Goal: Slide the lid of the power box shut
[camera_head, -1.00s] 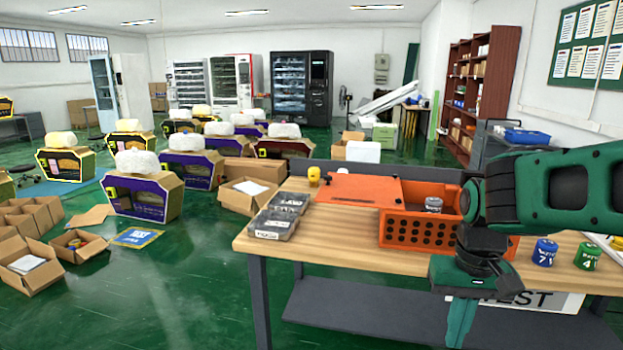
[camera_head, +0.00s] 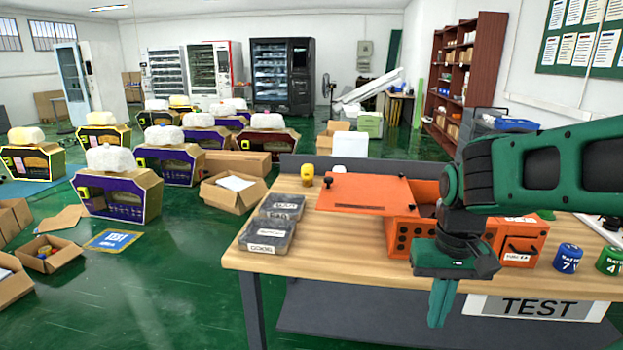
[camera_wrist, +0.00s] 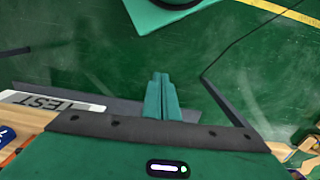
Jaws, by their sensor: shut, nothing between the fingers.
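The orange power box (camera_head: 402,232) stands on the wooden table, with round holes in its front wall. Its flat orange lid (camera_head: 365,193) sticks out to the left of the box, with a small dark knob (camera_head: 328,182) near its far left corner. Part of the box's top still shows open beside the lid; my arm hides much of its right part. My gripper (camera_head: 437,318) is shut and empty, pointing down in front of the table's front edge, apart from the box and lid. In the wrist view my gripper's closed fingers (camera_wrist: 161,95) show over the green floor.
A dark tray of compartments (camera_head: 268,236) lies left of the box. A yellow object (camera_head: 307,175) stands behind it. A blue battery (camera_head: 567,258) and a green battery (camera_head: 609,260) stand to the right. A TEST sign (camera_head: 537,307) hangs on the table's front.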

